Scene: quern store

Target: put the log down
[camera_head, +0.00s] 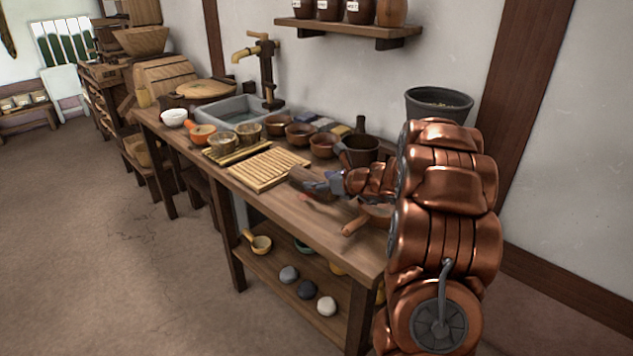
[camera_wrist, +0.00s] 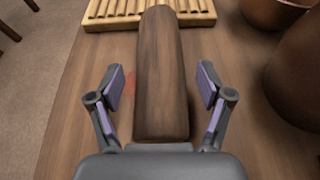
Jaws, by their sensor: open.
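The log (camera_wrist: 160,80) is a brown wooden cylinder lying on the wooden table (camera_wrist: 75,130). In the wrist view it lies lengthwise between my gripper's spread fingers, its far end at or over the edge of the slatted bamboo rack (camera_wrist: 110,14). My gripper (camera_wrist: 160,88) is open, with a gap on each side of the log. In the head view the log (camera_head: 303,178) shows only in part, just beyond my gripper (camera_head: 318,186), beside the rack (camera_head: 268,168). My gripper and arm hide the rest of it.
Several brown bowls (camera_head: 300,133) and a dark pot (camera_head: 362,150) stand behind my gripper. A pan with a wooden handle (camera_head: 356,226) is close to my arm at the front. A stone sink (camera_head: 236,110) lies farther left. Open floor (camera_head: 130,260) is in front.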

